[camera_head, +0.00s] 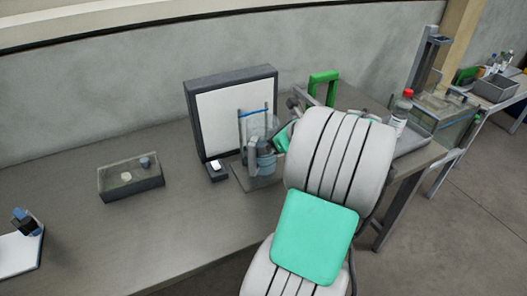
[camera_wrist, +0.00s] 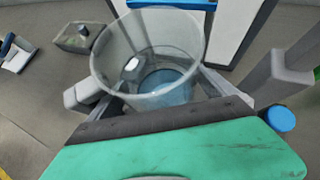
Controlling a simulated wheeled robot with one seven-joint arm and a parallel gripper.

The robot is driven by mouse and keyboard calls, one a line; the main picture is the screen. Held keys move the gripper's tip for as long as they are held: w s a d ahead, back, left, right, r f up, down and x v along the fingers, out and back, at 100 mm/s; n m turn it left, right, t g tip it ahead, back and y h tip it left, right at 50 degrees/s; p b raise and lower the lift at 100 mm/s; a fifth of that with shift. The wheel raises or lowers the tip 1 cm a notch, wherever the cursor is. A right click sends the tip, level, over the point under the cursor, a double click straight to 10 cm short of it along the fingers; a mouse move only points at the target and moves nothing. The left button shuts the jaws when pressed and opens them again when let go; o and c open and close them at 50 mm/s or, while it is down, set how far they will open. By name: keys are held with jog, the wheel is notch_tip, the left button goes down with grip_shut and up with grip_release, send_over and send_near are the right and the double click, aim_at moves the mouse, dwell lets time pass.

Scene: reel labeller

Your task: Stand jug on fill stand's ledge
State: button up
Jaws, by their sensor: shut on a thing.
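The clear jug (camera_wrist: 148,45) holds some blue liquid and fills the middle of the wrist view. My gripper (camera_wrist: 158,92) is shut on it, with a finger on either side. In the head view the jug (camera_head: 266,162) is upright at the fill stand (camera_head: 241,135), which has grey uprights and a blue crossbar. The stand's flat base (camera_head: 243,182) shows below the jug. The blue crossbar (camera_wrist: 170,3) also shows beyond the jug in the wrist view. I cannot tell whether the jug's bottom touches the ledge; my arm partly hides that area.
A dark-framed white panel (camera_head: 215,115) stands behind the stand. A shallow clear-sided box (camera_head: 131,180) sits left on the bench. A green frame (camera_head: 322,82), a red-capped bottle (camera_head: 400,116) and a glass tank (camera_head: 445,117) are at right.

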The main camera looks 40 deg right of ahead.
jog(key=shift+w+f, duration=0.15)
jog(key=shift+f, duration=1.5)
jog(key=o, duration=1.7)
jog(key=shift+f, duration=0.2)
jog(key=shift+d+r, duration=0.1)
jog(key=shift+r, duration=0.1)
jog(key=v, duration=0.3)
jog(key=shift+r, duration=0.15)
jog(key=s+d, duration=0.2)
jog(key=s, duration=0.9)
jog(key=shift+s+f, duration=0.2)
jog(key=shift+s, duration=0.2)
